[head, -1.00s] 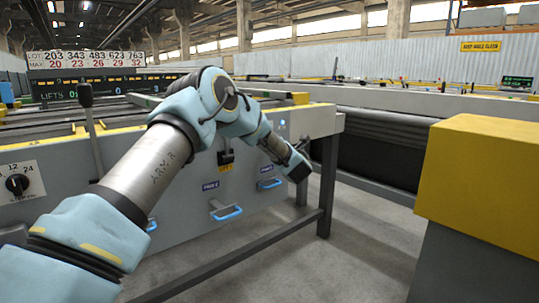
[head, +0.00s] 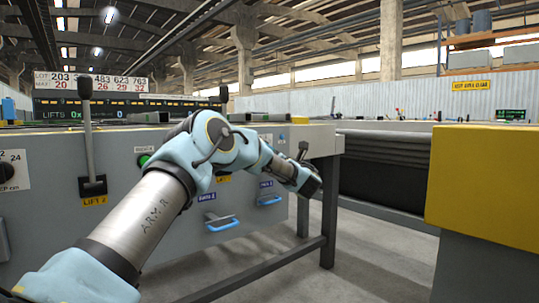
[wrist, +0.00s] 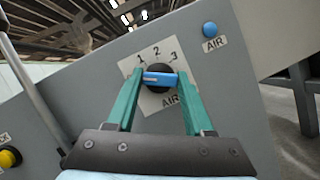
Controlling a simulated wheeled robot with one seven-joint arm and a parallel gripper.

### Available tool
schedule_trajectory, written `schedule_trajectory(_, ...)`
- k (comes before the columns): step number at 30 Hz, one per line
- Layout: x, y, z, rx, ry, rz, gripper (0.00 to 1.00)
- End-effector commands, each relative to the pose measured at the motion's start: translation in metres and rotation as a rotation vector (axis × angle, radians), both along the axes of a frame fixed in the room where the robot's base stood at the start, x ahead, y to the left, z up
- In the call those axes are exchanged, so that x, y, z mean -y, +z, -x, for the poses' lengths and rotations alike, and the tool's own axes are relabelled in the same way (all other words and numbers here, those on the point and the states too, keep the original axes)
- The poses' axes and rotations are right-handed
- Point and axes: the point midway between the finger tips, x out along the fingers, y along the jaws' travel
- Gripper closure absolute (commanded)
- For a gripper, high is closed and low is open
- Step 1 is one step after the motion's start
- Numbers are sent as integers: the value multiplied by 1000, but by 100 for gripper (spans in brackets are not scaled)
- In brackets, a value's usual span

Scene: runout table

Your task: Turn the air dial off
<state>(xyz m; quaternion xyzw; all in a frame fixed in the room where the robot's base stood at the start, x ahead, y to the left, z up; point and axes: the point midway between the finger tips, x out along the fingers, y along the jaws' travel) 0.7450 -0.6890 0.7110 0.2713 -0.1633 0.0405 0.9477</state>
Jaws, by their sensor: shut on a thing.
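The air dial (wrist: 160,79) shows in the wrist view as a dark round knob with a blue bar across it, on a white plate marked 1, 2, 3 and AIR. The bar lies nearly level, with a pale line on its left part. The lower left of the plate is partly covered by a finger. My gripper (wrist: 160,76) has its teal fingers on either side of the dial and is shut on the bar. In the head view my gripper (head: 310,186) is at the right end of the grey panel, and the dial is hidden there.
A blue light (wrist: 209,29) labelled AIR sits above right of the dial. A grey lever rod (wrist: 32,90) and a yellow button (wrist: 9,157) are to the left. Blue drawer handles (head: 222,223) stick out from the panel. A yellow-topped block (head: 485,180) stands at right.

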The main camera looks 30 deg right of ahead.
Motion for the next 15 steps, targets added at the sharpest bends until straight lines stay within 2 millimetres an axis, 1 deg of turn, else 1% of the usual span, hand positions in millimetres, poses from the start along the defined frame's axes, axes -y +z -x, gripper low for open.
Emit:
schedule_trajectory(1, 0, -2, 0, -3, 2, 0, 100)
schedule_trajectory(10, 0, -2, 0, -3, 2, 0, 100)
schedule_trajectory(11, 0, -2, 0, -3, 2, 0, 45)
schedule_trajectory(15, 0, -1, 0, -2, 1, 0, 30)
